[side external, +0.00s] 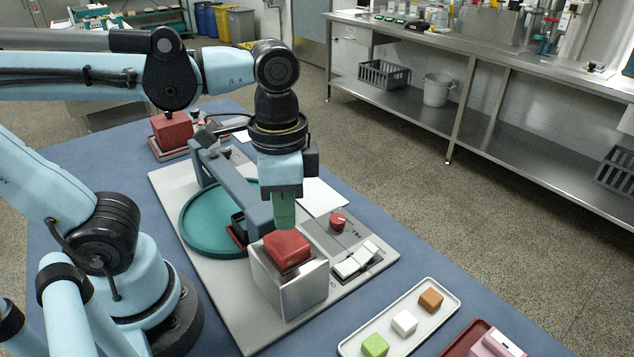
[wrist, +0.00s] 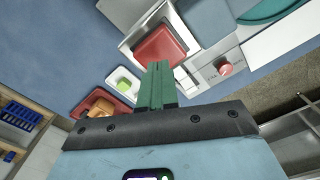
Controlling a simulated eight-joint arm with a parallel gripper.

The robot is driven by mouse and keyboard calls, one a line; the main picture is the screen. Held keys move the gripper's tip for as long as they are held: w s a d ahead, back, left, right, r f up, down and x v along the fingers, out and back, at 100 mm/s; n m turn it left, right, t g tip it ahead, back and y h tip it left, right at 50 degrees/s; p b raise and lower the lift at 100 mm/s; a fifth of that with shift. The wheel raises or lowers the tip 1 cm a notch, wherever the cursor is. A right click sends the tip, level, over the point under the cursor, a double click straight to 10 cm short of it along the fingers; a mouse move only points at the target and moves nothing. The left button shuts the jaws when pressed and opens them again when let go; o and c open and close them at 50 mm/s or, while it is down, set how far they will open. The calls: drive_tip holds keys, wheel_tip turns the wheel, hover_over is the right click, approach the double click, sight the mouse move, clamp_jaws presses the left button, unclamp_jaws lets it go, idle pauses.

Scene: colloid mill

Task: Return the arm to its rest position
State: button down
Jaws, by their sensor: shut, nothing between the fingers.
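My gripper (side external: 283,218) points straight down, its green fingers together with nothing between them. The fingers also show in the wrist view (wrist: 157,88). Just below the fingertips is a red block (side external: 288,249) on top of a metal box (side external: 292,283) on the grey base board. In the wrist view the red block (wrist: 160,47) lies just beyond the fingertips. I cannot tell whether the tips touch it or stay a little above. My arm reaches in from the left over the blue table.
A teal round dish (side external: 202,237) and a grey-blue bar (side external: 235,187) stand left of my gripper. A red knob (side external: 338,222) and white switches (side external: 352,262) are to its right. A white tray (side external: 367,328) holds small cubes at the front. Another red block (side external: 171,130) is behind.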

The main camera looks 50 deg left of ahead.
drive_tip(key=shift+r, duration=1.3)
drive_tip(key=shift+r, duration=1.05)
idle(4.0)
drive_tip(key=shift+w, duration=0.1)
drive_tip(key=w+a+f+n+t, duration=0.1)
drive_tip(key=w+f, duration=0.1)
drive_tip(key=w+a+f+n+t, duration=0.2)
drive_tip(key=shift+f+h, duration=0.15)
drive_tip(key=shift+h, duration=0.15)
drive_tip(key=w+a+f+n+t, duration=0.2)
drive_tip(key=w+a+n+t, duration=0.1)
drive_tip(key=a+t, duration=0.1)
drive_tip(key=shift+w+a+f, duration=0.15)
drive_tip(key=shift+f, duration=0.15)
